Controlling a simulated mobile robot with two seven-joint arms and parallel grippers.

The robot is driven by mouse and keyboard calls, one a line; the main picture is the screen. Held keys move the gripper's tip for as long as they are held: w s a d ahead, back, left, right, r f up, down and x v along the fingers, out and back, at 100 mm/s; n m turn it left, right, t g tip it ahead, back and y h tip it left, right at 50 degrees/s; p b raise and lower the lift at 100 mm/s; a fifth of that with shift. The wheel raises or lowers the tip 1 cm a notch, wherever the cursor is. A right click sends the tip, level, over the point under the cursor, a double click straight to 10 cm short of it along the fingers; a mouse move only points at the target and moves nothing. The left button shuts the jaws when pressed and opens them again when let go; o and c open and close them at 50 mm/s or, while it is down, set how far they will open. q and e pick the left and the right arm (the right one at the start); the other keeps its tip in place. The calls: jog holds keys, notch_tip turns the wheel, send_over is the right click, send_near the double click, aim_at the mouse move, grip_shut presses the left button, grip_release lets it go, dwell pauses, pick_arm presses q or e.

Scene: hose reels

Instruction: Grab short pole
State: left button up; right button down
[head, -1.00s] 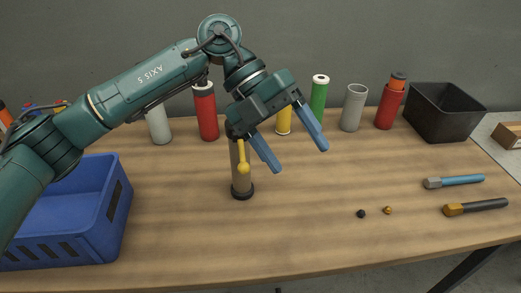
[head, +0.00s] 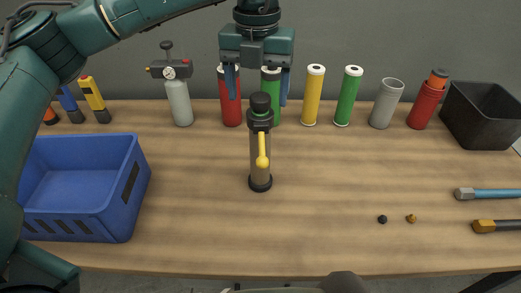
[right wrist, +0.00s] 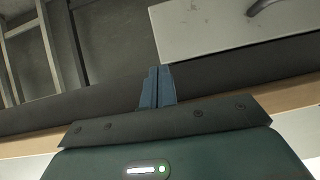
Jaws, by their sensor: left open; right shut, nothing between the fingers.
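My left gripper (head: 258,98) hangs from the top in the head view, open, its two blue fingers pointing down. A clear, brownish cylinder (head: 260,150) with a black top, a black base and a yellow lever stands upright on the table below it. The black top shows between the fingertips; I cannot tell how far apart they are in depth. Nothing is plainly a short pole. Upright tubes stand behind: red (head: 231,108), green (head: 276,115), yellow (head: 314,97), second green (head: 348,97) and grey (head: 386,104). My right gripper (right wrist: 157,72) is shut and empty in the right wrist view.
A blue crate (head: 92,225) is at the left and a black bin (head: 490,115) at the back right. A grey canister with a gauge (head: 179,100) stands at the back left. Two hammer-like tools (head: 490,194) lie at the right. The front middle of the table (head: 270,235) is clear.

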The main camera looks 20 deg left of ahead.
aim_at(260, 110)
pick_arm(q)
jog(key=shift+w+d+f+p, duration=0.1)
jog(key=shift+f+p, duration=0.15)
jog(key=shift+f, duration=0.65)
jog(key=shift+w+f+p, duration=0.15)
jog(key=shift+f+p, duration=0.1)
jog(key=shift+f, duration=0.65)
jog(key=shift+w+d+f+p, duration=0.1)
jog(key=shift+f+p, duration=0.15)
jog(key=shift+f, duration=0.65)
jog(key=shift+c, duration=0.4)
jog(key=shift+r, duration=0.1)
grip_shut()
